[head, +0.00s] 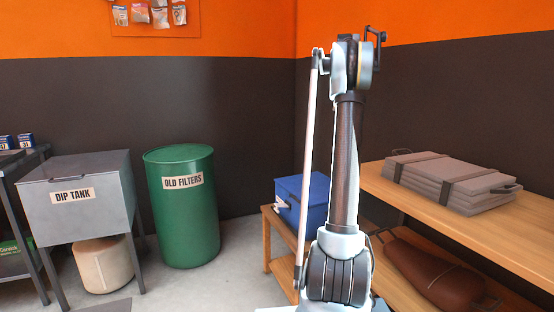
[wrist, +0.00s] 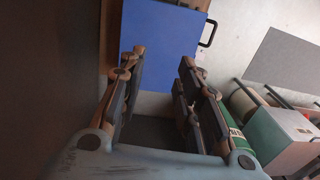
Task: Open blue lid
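A blue box with a blue lid (head: 303,183) stands on a wooden bench, partly hidden behind my arm in the head view. The lid looks shut. In the wrist view a flat blue face (wrist: 163,38), apparently the lid, lies beyond my fingers. A black bar handle (wrist: 208,33) sticks out at its right edge. My gripper (wrist: 162,58) is open and empty, its two fingers spread apart in front of the blue face. The handle is to the right of the fingers. I cannot tell whether a finger touches the box. The fingers are not clearly visible in the head view.
The wooden bench (head: 280,229) carries the box. A wooden shelf (head: 465,223) with a strapped grey case (head: 450,180) stands at right, a brown bag (head: 430,270) below. A green drum (head: 183,225) and a grey dip tank (head: 80,185) stand left. Floor between is clear.

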